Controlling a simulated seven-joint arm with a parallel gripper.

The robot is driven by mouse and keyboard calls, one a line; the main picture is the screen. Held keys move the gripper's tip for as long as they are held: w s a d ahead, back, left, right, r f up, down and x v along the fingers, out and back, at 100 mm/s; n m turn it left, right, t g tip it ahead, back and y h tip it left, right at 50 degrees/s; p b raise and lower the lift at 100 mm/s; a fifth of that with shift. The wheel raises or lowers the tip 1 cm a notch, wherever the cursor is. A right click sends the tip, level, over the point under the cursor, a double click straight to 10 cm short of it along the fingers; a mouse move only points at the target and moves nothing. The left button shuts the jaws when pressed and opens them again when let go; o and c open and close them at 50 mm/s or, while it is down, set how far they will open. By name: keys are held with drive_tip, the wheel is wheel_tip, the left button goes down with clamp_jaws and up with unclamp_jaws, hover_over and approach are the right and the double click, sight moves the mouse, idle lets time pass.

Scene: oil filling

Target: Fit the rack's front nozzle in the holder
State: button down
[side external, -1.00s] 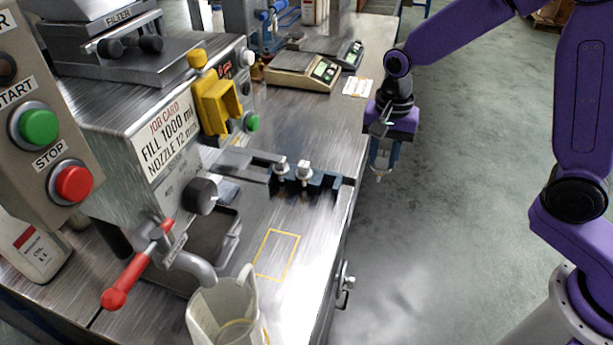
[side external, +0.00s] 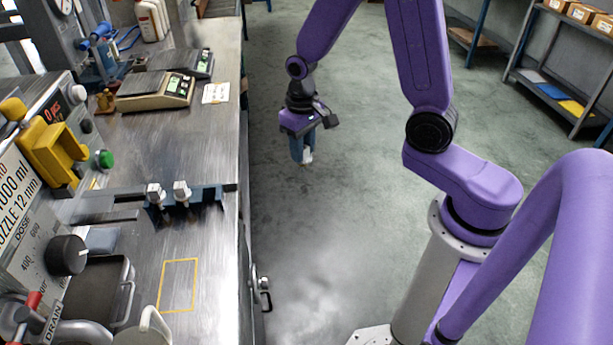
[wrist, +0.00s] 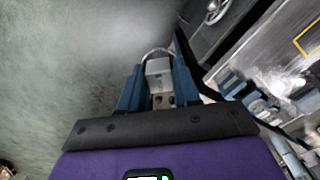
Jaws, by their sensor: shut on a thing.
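My gripper (side external: 303,150) hangs over the floor, right of the bench edge, pointing down. In the wrist view its blue fingers (wrist: 158,88) are shut on a small silver nozzle (wrist: 158,72); its pale tip shows below the fingers in the side view (side external: 308,157). The dark blue rack (side external: 207,196) lies on the bench with two silver nozzles (side external: 181,192) standing in it. Its right, front end carries no nozzle. I cannot tell for certain which part is the holder; a yellow bracket (side external: 50,153) is on the filling machine at left.
A yellow outlined square (side external: 178,285) marks clear bench in front of the rack. A pale jug (side external: 147,330) stands at the lower left. Scales (side external: 155,90) sit farther back. A handle (side external: 262,290) sticks out from the bench side. The floor around my gripper is open.

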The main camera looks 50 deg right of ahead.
drive_tip(key=shift+s+d+f+n, duration=0.15)
drive_tip(key=shift+s+d+n, duration=0.1)
drive_tip(key=shift+d+n, duration=0.2)
drive_tip(key=w+a+r+m, duration=0.2)
drive_tip(key=a+m, duration=0.2)
drive_tip(key=a, duration=0.2)
drive_tip(key=w+a+r+m, duration=0.2)
drive_tip(key=a+m, duration=0.3)
drive_tip(key=a, duration=0.2)
drive_tip(key=shift+w+r, duration=0.25)
drive_tip(key=shift+r, duration=0.1)
drive_tip(key=shift+w+a+f, duration=0.65)
drive_tip(key=shift+w+f, duration=1.45)
drive_tip(key=shift+w, duration=0.15)
drive_tip(key=shift+w+a+f, duration=0.7)
drive_tip(key=shift+w+f, duration=1.4)
drive_tip(key=shift+w, duration=0.1)
drive_tip(key=shift+w+a+f, duration=0.65)
drive_tip(key=shift+w+f, duration=1.45)
drive_tip(key=shift+w, duration=0.15)
drive_tip(key=shift+f, duration=0.2)
